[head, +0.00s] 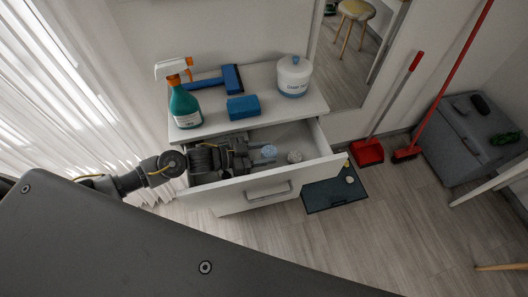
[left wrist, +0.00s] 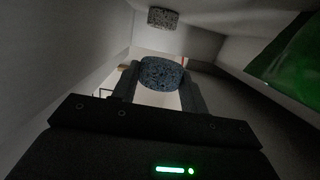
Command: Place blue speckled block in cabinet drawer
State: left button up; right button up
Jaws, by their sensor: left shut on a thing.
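The blue speckled block (left wrist: 161,73) is between the two fingers of my left gripper (left wrist: 160,88) in the left wrist view. The same block (head: 268,151) shows light blue at the fingertips in the head view. My left gripper (head: 256,156) is shut on it, inside the open cabinet drawer (head: 225,190). I cannot tell whether the block touches the drawer floor. My right gripper is not in view.
A grey speckled block (head: 294,157) lies in the drawer, right of the blue one. The drawer's right part has free room.

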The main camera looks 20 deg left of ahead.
pick_arm(q)
jog(key=shift+f, duration=0.45)
